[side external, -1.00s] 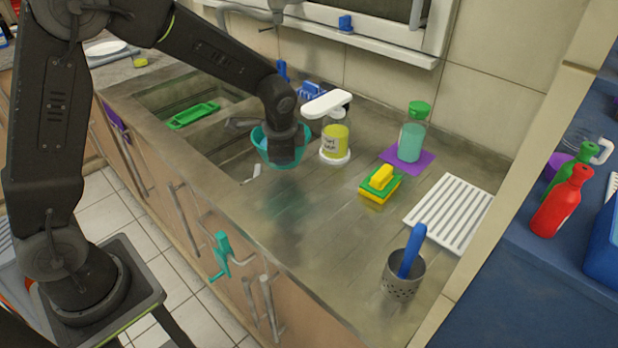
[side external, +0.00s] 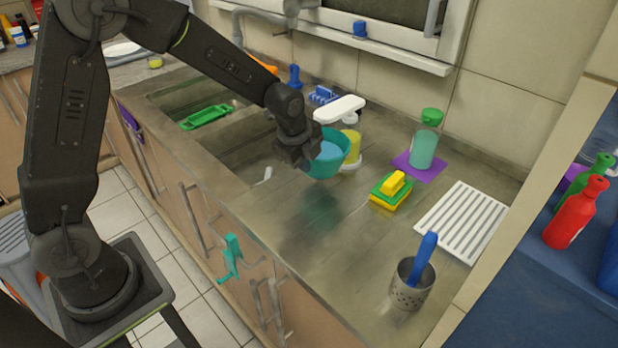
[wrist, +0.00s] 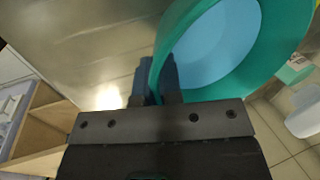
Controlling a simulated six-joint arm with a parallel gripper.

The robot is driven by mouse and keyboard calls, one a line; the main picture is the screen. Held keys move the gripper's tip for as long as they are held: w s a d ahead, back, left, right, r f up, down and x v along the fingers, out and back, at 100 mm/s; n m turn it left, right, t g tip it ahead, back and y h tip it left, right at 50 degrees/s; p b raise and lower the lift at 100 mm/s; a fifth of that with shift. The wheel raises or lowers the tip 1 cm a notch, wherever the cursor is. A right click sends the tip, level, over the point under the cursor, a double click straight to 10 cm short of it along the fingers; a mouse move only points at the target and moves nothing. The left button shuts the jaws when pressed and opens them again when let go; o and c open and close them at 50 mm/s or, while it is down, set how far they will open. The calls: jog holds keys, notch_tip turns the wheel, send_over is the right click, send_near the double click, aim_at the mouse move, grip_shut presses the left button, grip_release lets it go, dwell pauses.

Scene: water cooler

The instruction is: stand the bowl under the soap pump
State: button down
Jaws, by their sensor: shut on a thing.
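The teal bowl (side external: 326,167), light blue inside, is gripped by its wall. My gripper (side external: 304,160) is shut on the near left side of its rim. In the wrist view the two fingers (wrist: 156,82) pinch the bowl's wall (wrist: 202,70), one inside and one outside. The bowl looks tilted, its opening partly toward the side camera, and seems to be above the counter. The soap pump, a yellow bottle (side external: 353,146) with a long white head (side external: 339,109) on a white base, stands just behind and right of the bowl. The bowl hides part of the bottle.
A yellow and green sponge (side external: 391,190), a green-capped bottle (side external: 424,145) on a purple mat, a white rack (side external: 461,222) and a metal holder (side external: 411,290) stand to the right. The sink (side external: 235,140) is left. The counter in front is clear.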

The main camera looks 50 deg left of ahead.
jog(key=shift+f, duration=2.2)
jog(key=shift+f, duration=0.1)
jog(key=c, duration=1.3)
grip_release()
jog(key=shift+f, duration=0.1)
jog(key=v, duration=1.2)
jog(key=s+r+n+t, duration=0.1)
jog(key=s+r+n, duration=0.3)
jog(key=s+n, duration=0.4)
jog(key=s+r+n+t, duration=0.1)
jog(key=s+r+n, duration=0.4)
jog(key=s+n, duration=0.4)
jog(key=s+d, duration=0.1)
jog(key=s, duration=0.3)
jog(key=shift+r, duration=0.15)
jog(key=shift+s, duration=0.15)
